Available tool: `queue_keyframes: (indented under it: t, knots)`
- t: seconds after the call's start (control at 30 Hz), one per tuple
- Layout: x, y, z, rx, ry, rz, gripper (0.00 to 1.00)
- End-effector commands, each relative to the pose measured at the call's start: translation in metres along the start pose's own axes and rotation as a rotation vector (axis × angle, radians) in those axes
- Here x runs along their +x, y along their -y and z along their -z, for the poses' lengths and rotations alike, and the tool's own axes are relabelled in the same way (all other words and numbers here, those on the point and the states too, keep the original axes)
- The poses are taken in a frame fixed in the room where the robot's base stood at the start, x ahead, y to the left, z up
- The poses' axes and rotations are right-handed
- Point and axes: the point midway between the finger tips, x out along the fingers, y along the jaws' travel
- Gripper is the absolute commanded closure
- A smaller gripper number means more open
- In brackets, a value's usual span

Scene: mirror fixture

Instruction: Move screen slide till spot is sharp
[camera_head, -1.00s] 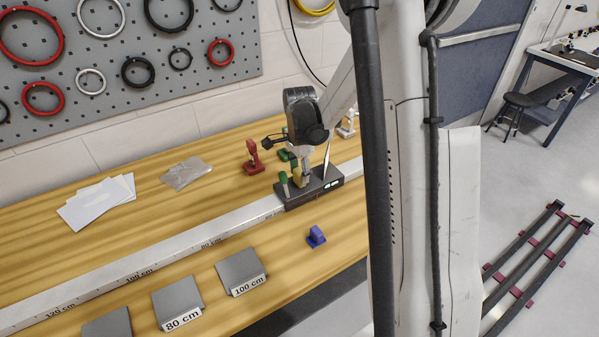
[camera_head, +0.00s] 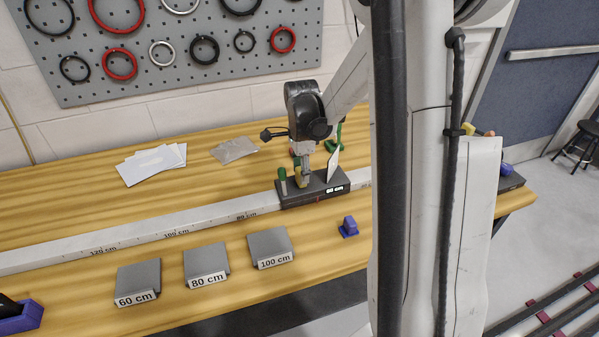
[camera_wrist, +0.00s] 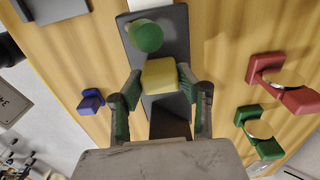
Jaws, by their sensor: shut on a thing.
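The screen slide (camera_head: 325,195) is a dark block on the long white scale rail (camera_head: 205,231), just right of the 80 cm mark. It carries a tilted white screen plate (camera_head: 334,163), a green knob (camera_head: 283,182) and a yellow handle. My gripper (camera_head: 303,180) is over the slide, shut on the yellow handle. The wrist view shows the yellow handle (camera_wrist: 160,75) between my gripper's fingers (camera_wrist: 160,95), with the green knob (camera_wrist: 146,37) beyond. A small readout on the slide's front seems to show 80 cm. No light spot shows; the screen's face is turned away.
Grey blocks marked 60 cm (camera_head: 138,280), 80 cm (camera_head: 206,262) and 100 cm (camera_head: 269,246) lie in front of the rail. A blue piece (camera_head: 348,227) stands at right. Red (camera_wrist: 265,68) and green (camera_wrist: 258,132) stands are beside the slide. Papers (camera_head: 152,163) lie behind.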

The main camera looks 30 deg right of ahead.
Motion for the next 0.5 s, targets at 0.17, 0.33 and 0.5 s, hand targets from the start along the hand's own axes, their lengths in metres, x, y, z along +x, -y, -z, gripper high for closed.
queue_keyframes:
  t: [0.17, 0.33, 0.5]
  knots:
    - [-0.0003, 0.0003, 0.0007, 0.002, -0.001, 0.000, 0.58]
    - [-0.0002, 0.0002, 0.0006, 0.001, -0.001, 0.000, 0.46]
    - [-0.0005, 0.0002, 0.0006, 0.001, -0.001, 0.000, 0.46]
